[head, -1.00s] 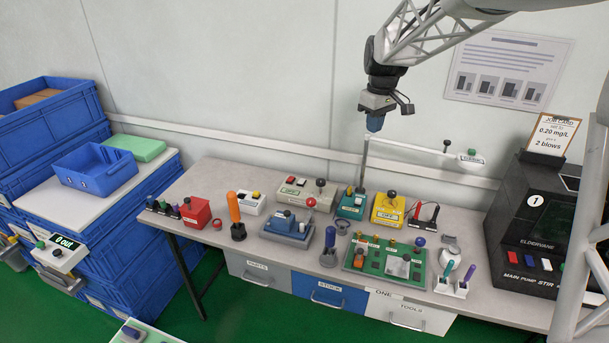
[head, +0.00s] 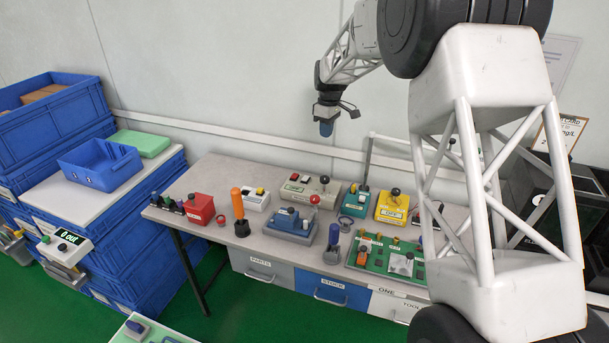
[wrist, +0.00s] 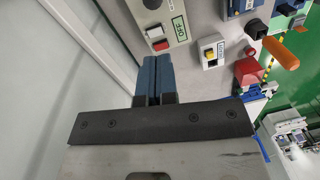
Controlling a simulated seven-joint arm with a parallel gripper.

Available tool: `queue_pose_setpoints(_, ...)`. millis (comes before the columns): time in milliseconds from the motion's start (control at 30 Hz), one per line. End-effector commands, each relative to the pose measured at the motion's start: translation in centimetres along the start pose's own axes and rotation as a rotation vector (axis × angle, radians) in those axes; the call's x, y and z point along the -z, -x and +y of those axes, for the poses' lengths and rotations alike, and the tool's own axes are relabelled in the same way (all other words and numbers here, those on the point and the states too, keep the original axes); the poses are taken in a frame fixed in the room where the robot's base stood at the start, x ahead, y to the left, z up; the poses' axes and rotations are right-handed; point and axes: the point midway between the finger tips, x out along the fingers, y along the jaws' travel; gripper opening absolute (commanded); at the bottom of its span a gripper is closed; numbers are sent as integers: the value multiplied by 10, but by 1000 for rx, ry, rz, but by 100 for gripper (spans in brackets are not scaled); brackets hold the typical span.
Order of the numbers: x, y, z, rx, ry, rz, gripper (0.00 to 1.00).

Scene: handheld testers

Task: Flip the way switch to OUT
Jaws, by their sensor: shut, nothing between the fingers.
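No label reading "way" is legible, so I cannot tell for sure which switch is the way switch. A white counter box (head: 64,246) on the front of the blue crates at the left shows a dark display that seems to read "0 out", with a green button beside it. My gripper (head: 327,128) hangs in the air above the back of the bench, far to the right of that box. In the wrist view my gripper's blue fingers (wrist: 157,78) are together and empty, over the bench's back edge, apart from the devices.
The bench (head: 190,232) is crowded with testers: a red box (head: 200,209), an upright orange handle (head: 238,204), a white switch box (head: 256,200), a grey box (head: 305,189) and a green board (head: 385,262). A blue bin (head: 100,167) stands at left. The air above the bench is clear.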

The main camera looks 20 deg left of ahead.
Motion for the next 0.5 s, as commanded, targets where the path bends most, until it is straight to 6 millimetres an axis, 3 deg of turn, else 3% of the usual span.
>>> queue_pose_setpoints(200,42,-32,11,17,83,-10,0)
queue_pose_setpoints(500,77,-59,17,32,154,-17,0)
